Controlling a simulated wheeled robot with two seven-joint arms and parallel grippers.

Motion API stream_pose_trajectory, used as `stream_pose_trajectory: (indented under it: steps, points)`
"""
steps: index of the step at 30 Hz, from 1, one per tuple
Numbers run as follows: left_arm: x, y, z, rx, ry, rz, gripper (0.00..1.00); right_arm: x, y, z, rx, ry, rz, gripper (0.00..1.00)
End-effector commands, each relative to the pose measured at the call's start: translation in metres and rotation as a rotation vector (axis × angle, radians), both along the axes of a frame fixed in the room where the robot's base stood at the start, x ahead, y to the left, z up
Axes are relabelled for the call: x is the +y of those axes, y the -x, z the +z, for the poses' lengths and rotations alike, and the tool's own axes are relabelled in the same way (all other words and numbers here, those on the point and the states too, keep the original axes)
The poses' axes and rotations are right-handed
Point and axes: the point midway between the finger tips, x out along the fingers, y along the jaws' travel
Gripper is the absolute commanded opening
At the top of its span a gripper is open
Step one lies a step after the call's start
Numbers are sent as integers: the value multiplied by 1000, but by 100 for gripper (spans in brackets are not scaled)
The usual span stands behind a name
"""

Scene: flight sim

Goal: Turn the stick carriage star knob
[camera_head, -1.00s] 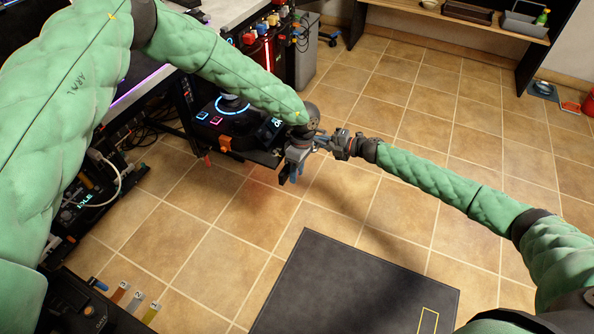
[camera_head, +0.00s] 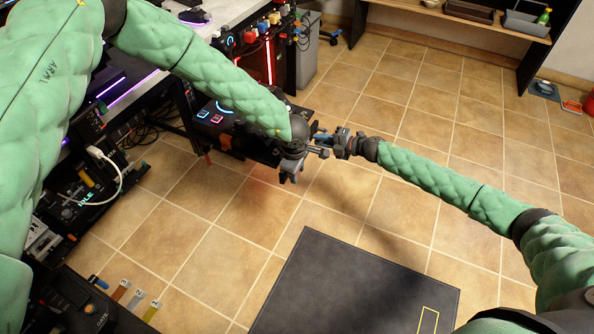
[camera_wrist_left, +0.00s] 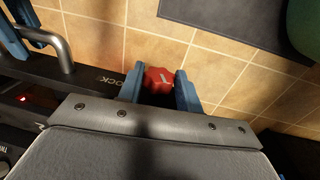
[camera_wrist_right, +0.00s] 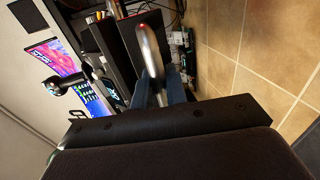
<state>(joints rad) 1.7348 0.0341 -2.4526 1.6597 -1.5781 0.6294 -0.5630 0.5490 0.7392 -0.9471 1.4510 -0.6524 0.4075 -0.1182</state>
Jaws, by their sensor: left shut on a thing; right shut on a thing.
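The red star knob (camera_wrist_left: 159,79) shows in the left wrist view at the end of a dark bar marked with lettering ending in "OCK" (camera_wrist_left: 108,80). My left gripper (camera_wrist_left: 159,92) is shut on it, with one blue finger on each side. In the head view my left gripper (camera_head: 290,171) is at the front edge of the dark carriage, and the knob is hidden there. My right gripper (camera_head: 318,142) is just right of and above it. In the right wrist view my right gripper (camera_wrist_right: 160,88) is shut on a curved metal handle (camera_wrist_right: 150,48), which also shows in the left wrist view (camera_wrist_left: 58,42).
A dark mat (camera_head: 350,290) lies on the tiled floor in front. A rack with a cable and an "IDLE" display (camera_head: 85,198) stands at the left. A grey bin (camera_head: 306,55) and a shelf (camera_head: 470,22) are at the back. Open floor lies to the right.

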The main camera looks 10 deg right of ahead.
Motion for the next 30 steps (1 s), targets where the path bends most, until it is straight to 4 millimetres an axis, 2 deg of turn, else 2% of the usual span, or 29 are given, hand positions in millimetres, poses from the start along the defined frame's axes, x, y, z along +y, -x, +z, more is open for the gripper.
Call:
stream_pose_trajectory:
  steps: [1,15,30]
  points:
    - [2,-3,1,-15,9,1,12,-2,-3,6,-6,-2,-1,0]
    - [-4,13,-5,-92,90,-17,12,-1,-3,6,-6,-3,-1,0]
    - [2,6,-1,-149,109,-3,12,-3,-3,5,-5,0,-5,0]
